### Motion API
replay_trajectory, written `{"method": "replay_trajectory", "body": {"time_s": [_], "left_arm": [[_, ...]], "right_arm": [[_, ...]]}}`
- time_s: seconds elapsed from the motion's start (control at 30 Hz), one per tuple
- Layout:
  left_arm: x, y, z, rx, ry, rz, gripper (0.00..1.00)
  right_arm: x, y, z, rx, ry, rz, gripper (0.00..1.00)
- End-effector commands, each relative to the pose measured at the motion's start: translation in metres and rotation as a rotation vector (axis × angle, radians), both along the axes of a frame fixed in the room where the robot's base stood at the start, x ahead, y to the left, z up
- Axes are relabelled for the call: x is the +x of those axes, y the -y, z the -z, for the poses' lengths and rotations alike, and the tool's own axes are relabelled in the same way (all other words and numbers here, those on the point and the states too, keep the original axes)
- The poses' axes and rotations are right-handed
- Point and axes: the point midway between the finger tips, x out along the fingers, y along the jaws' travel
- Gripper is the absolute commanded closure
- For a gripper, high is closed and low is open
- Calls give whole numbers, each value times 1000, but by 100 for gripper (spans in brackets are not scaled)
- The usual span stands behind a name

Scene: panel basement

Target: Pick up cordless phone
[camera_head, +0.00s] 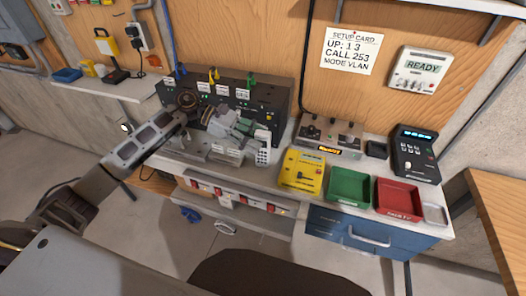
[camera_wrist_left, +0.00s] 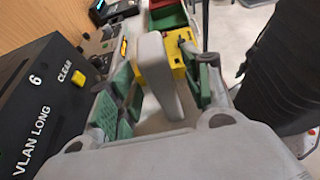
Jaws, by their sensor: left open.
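A light grey handset with small keys, which looks like the cordless phone (camera_head: 263,155), stands at the right end of the cluttered bench section, in front of the black panel. In the left wrist view a tall grey body, likely the same phone (camera_wrist_left: 158,75), rises between my fingers. My left gripper (camera_head: 238,130) is open, its green-padded fingers to either side of that body; the left wrist view also shows the gripper (camera_wrist_left: 162,90). I cannot tell whether either pad touches it. The phone's lower part is partly hidden. My right gripper is in neither view.
The black panel (camera_head: 232,98) with cables stands close behind the gripper. To the right are a yellow box (camera_head: 302,171), a green tray (camera_head: 349,187), a red tray (camera_head: 398,199) and a black keypad device (camera_head: 416,153). A drawer unit (camera_head: 365,235) lies below.

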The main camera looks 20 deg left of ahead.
Motion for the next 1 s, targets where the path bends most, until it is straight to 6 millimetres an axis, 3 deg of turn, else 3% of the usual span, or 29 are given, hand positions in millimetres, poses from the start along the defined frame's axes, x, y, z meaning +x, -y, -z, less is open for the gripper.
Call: {"method": "replay_trajectory", "body": {"time_s": [0.3, 0.8, 1.0], "left_arm": [[1, 24, 8, -1, -1, 0, 51], [1, 25, 10, 0, -1, 0, 51], [1, 25, 9, 0, -1, 0, 77]], "right_arm": [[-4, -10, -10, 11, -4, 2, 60], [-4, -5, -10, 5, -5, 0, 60], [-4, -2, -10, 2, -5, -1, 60]]}}
